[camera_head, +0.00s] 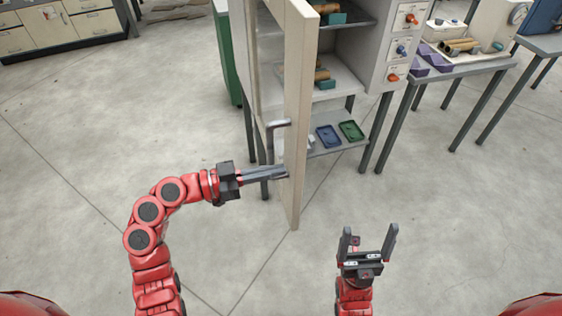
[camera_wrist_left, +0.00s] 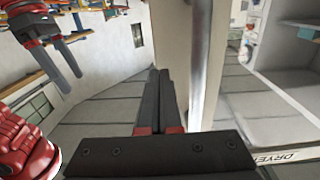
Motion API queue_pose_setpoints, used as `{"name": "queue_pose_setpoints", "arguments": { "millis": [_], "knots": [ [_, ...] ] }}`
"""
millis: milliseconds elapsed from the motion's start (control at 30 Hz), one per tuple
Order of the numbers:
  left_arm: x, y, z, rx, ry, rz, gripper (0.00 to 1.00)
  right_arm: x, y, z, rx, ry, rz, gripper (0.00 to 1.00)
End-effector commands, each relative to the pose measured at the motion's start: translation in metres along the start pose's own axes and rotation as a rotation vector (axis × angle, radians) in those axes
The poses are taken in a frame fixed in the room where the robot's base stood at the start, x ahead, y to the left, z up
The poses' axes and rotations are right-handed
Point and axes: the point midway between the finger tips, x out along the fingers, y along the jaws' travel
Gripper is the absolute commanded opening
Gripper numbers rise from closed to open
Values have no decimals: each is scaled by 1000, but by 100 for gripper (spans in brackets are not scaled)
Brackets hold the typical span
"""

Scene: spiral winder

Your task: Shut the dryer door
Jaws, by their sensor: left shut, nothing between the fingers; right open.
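The dryer (camera_head: 355,50) is a pale cabinet on legs with open shelves, at the top middle of the head view. Its door (camera_head: 298,110) stands swung open, edge towards me, with a handle (camera_head: 278,124) on its left face. My left gripper (camera_head: 287,173) is shut and empty, its fingertips at the door's left side below the handle. I cannot tell whether they touch it. My right gripper (camera_head: 368,236) is open and empty, right of the door and in front of the dryer.
Inside the dryer are brown rolls and green blocks; blue (camera_head: 328,136) and green (camera_head: 351,130) trays lie on its low shelf. A table (camera_head: 466,66) with purple trays stands to the right. A green panel (camera_head: 228,60) stands behind the door. The front floor is clear.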

Motion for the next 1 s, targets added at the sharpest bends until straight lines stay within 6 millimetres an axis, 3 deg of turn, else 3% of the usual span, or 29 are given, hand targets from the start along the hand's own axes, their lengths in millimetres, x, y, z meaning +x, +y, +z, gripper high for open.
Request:
{"name": "queue_pose_setpoints", "arguments": {
  "millis": [200, 733, 867, 1000],
  "knots": [
    [18, 0, -1, -1, 1, 2, 0, 9, 0, -2, 0, 0, 0, 90],
    [27, 0, 2, -4, -2, -10, 0, 8, 0, -1, 0, 0, 0, 90],
    [45, -1, 4, -9, -8, -35, 0, 7, 0, -1, 0, 0, 0, 90],
    [78, 0, 6, -7, -12, -89, 0, 3, 0, 0, 0, 0, 0, 90]
  ]
}}
